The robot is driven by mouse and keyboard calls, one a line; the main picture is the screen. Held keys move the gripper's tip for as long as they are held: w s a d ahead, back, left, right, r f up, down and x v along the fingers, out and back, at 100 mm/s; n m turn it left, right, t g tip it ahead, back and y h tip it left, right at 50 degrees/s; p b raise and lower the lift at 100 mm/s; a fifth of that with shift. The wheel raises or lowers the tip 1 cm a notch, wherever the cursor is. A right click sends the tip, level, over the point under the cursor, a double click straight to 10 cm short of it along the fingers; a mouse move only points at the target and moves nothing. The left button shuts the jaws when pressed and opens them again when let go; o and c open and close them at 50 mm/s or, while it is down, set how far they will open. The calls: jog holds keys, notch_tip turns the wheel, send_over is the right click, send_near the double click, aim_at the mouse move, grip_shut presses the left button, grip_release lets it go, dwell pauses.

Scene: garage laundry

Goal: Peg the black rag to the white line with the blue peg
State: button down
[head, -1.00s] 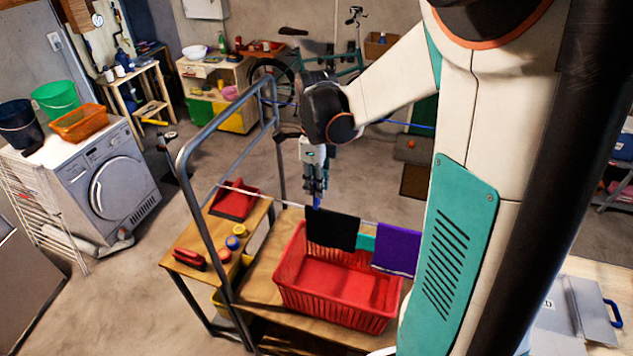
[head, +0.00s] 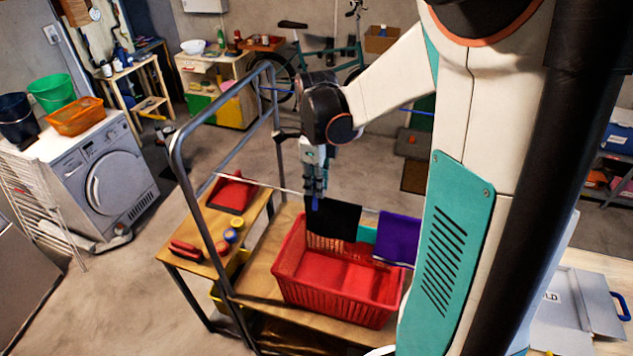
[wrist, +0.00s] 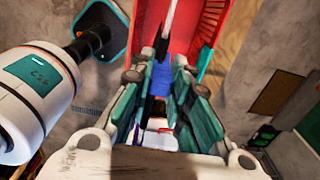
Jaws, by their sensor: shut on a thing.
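The black rag (head: 333,219) hangs over the white line (head: 262,186) above a red basket. The blue peg (head: 315,203) is at the rag's upper left edge, at the line. My gripper (head: 316,190) is directly above, pointing down, shut on the blue peg. In the wrist view the blue peg (wrist: 160,82) shows between the fingers of my gripper (wrist: 157,100), and a thin dark edge of the rag (wrist: 161,45) is beside it. Whether the peg's jaws straddle rag and line cannot be made out.
A purple cloth (head: 398,238) and a teal cloth (head: 367,234) hang to the right on the same line. The red basket (head: 335,295) stands below on a wooden bench. A grey rail frame (head: 190,185) rises at left. A small table (head: 215,235) holds a red dustpan and tins.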

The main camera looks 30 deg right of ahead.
jog(key=c, duration=1.4)
grip_release()
jog(key=shift+f, duration=0.15)
